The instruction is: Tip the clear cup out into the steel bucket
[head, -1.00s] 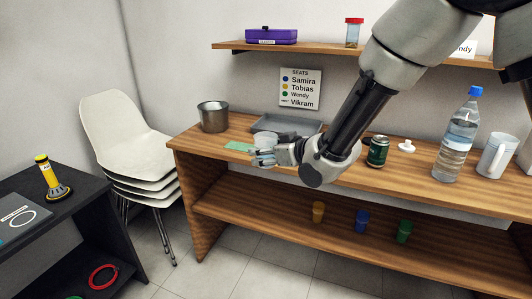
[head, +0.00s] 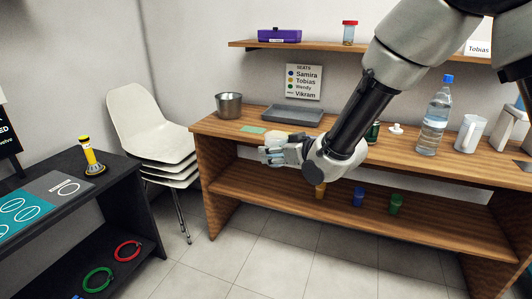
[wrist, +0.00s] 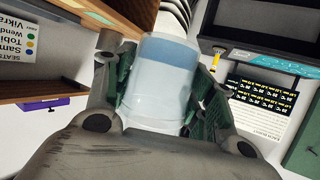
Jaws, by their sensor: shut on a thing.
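My gripper (head: 270,154) is shut on the clear cup (head: 276,141), just in front of the wooden table's front edge. In the wrist view the cup (wrist: 158,85) sits between both fingers, with a bluish band inside it; I cannot tell how much it holds. The steel bucket (head: 229,107) stands upright at the table's left end, behind and to the left of the cup and apart from it. The bucket's inside is mostly hidden.
The wooden table (head: 212,128) carries a green card (head: 252,129), a grey tray (head: 291,115) and a water bottle (head: 434,120). My arm partly hides a green can (head: 373,132). White stacked chairs (head: 150,125) and a black table (head: 95,190) stand left; floor between is clear.

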